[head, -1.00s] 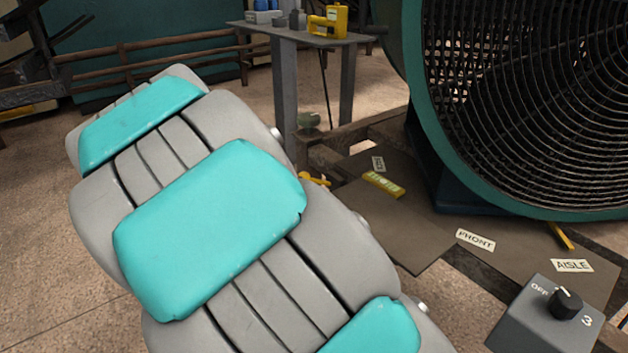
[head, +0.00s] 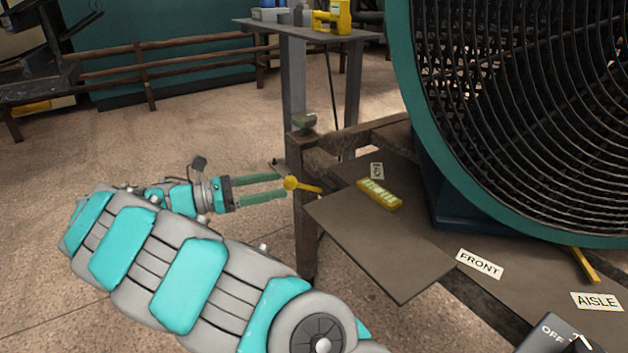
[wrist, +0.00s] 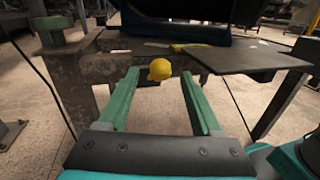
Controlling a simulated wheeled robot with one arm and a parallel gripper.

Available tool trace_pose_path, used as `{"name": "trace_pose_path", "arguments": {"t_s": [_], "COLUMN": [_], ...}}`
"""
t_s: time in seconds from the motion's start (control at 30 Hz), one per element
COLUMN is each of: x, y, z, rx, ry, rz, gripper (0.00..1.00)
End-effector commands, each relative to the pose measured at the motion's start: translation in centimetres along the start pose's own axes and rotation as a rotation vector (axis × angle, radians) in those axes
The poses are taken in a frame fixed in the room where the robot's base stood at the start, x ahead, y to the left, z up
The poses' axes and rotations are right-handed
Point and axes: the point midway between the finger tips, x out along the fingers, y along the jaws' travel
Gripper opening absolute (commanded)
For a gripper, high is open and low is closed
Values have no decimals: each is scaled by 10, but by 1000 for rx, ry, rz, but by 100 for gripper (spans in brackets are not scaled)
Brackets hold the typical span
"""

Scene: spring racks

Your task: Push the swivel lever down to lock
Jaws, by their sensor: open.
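A yellow lever with a round knob (head: 290,183) sticks out at the left edge of the bench, beside a brown post. Its short arm runs right from the knob toward the bench. My gripper (head: 285,187) is open, with two long green fingers pointing right at the knob in the head view. In the wrist view the yellow knob (wrist: 160,69) shows between the fingertips of my gripper (wrist: 160,78), nearer the left finger. The knob looks to be at or just beyond the tips; contact cannot be told. The lever's pivot is not clear.
A yellow level-like block (head: 379,194) lies on the plate. A grey switch box (head: 550,335) is at lower right. Open floor (head: 200,120) lies left of the bench.

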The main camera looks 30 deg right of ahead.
Motion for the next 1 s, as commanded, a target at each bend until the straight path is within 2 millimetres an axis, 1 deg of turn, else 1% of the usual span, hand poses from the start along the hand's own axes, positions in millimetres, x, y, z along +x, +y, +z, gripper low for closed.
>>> {"name": "trace_pose_path", "arguments": {"t_s": [0.17, 0.4, 0.53, 0.63, 0.87, 1.0], "x": [17, 54, 70, 75, 75, 75], "y": [-1, -2, -1, -1, -1, -1], "z": [0, 0, 0, 0, 0, 0], "rx": [0, -1, 2, 2, 1, 1], "ry": [-2, -1, 1, 1, 1, 1], "rz": [-4, -7, -3, -3, -2, -2], "gripper": [66, 66, 66, 66, 65, 49]}}
